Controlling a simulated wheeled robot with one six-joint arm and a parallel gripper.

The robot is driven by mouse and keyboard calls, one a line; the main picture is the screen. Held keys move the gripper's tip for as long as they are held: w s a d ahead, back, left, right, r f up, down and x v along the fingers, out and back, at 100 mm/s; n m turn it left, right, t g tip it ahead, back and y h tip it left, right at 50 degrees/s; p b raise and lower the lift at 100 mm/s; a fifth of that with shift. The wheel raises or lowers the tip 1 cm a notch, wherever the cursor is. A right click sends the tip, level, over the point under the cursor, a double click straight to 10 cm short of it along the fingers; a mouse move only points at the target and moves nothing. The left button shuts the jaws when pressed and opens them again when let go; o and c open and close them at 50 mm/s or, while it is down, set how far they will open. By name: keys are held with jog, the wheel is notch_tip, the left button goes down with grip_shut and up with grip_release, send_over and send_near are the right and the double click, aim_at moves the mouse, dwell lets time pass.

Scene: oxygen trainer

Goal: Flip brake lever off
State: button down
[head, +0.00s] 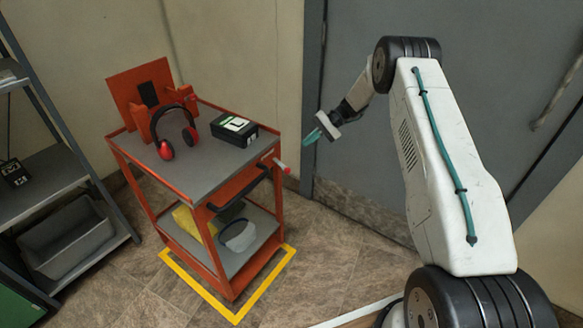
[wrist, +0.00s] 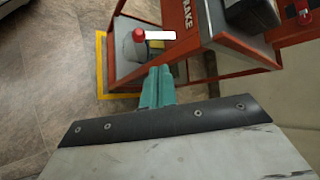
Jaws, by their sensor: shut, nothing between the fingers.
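The brake lever (head: 281,165) is on the right corner of the orange cart (head: 190,185), just below its top shelf. It looks like a short pale bar with a red end. In the wrist view the red knob (wrist: 139,35) and a white bar (wrist: 160,35) show beside the lettering "BRAKE" (wrist: 182,30), which is partly cut off. My gripper (head: 312,136) is right of the cart and apart from the lever in the head view. Its teal fingers (wrist: 159,72) are shut and empty, pointing toward the lever.
Red earmuffs (head: 178,135) and a black box (head: 234,129) lie on the cart's top. A black handle (head: 238,190) is on its side. Yellow floor tape (head: 236,318) frames the cart. A grey door (head: 470,60) stands behind my arm. Shelving (head: 55,170) is at left.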

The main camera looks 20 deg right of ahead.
aim_at(281, 165)
notch_tip(281, 165, down, 6)
jog(key=d, duration=0.1)
jog(key=shift+w+f+m+t+y, duration=0.2)
jog(key=shift+w+m+t+y, duration=0.1)
jog(key=shift+w+m+y, duration=0.1)
jog(key=x, duration=1)
jog(key=shift+s+r, duration=0.6)
jog(key=shift+s, duration=0.2)
jog(key=shift+s+r, duration=0.6)
jog(key=shift+s, duration=0.2)
jog(key=shift+d+r, duration=0.1)
jog(key=shift+d, duration=0.1)
jog(key=shift+r, duration=0.1)
